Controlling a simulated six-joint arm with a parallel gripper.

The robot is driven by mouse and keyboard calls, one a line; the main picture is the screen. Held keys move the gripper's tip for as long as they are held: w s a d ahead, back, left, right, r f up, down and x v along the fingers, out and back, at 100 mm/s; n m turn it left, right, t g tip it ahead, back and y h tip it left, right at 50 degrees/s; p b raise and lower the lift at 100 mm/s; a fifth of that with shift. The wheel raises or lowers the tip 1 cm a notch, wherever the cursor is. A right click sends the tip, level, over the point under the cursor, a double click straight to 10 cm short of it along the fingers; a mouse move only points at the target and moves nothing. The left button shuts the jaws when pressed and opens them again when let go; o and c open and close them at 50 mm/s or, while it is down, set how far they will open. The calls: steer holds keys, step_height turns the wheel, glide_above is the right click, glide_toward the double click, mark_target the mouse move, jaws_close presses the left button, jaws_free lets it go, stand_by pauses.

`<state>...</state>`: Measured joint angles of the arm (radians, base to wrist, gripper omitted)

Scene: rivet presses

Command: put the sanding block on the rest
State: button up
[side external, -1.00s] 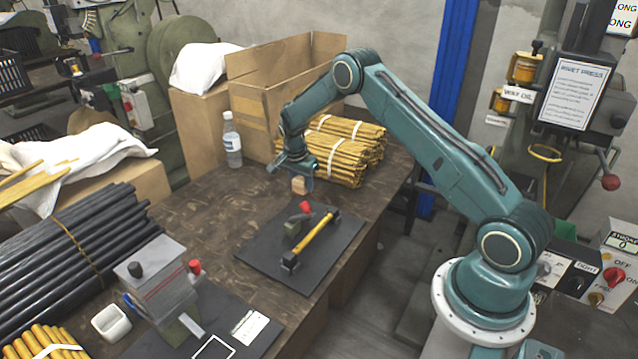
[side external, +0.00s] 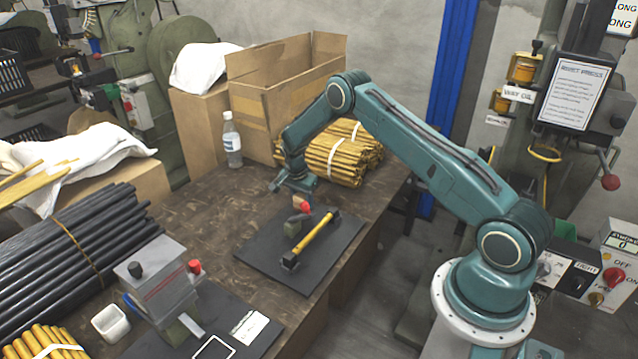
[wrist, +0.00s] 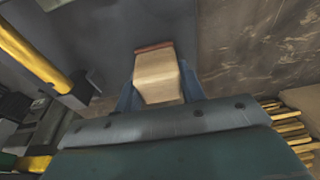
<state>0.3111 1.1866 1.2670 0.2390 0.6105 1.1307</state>
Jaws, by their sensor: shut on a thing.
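The sanding block is a small tan block with a reddish-brown face. In the wrist view the sanding block (wrist: 157,76) sits between the two blue fingers of my gripper (wrist: 158,90), which is shut on it. In the side view my gripper (side external: 297,194) is low over the far edge of a dark board (side external: 262,256), and only a little of the block shows beneath it. I cannot tell whether the block touches anything. Nothing is clearly recognisable as the rest. The board carries a small green fixture with a red knob (side external: 304,208).
A yellow bar with black ends (side external: 314,240) stands on the board, right of the fixture. Bundled yellow rods (side external: 340,160) lie close behind my gripper. A bottle (side external: 232,140) and an open carton (side external: 262,110) stand farther back.

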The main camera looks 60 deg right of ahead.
mark_target(298, 210)
steer(key=o, duration=1.3)
steer(key=shift+f, duration=0.1)
steer(key=v, duration=1.2)
steer(key=shift+r, duration=0.25)
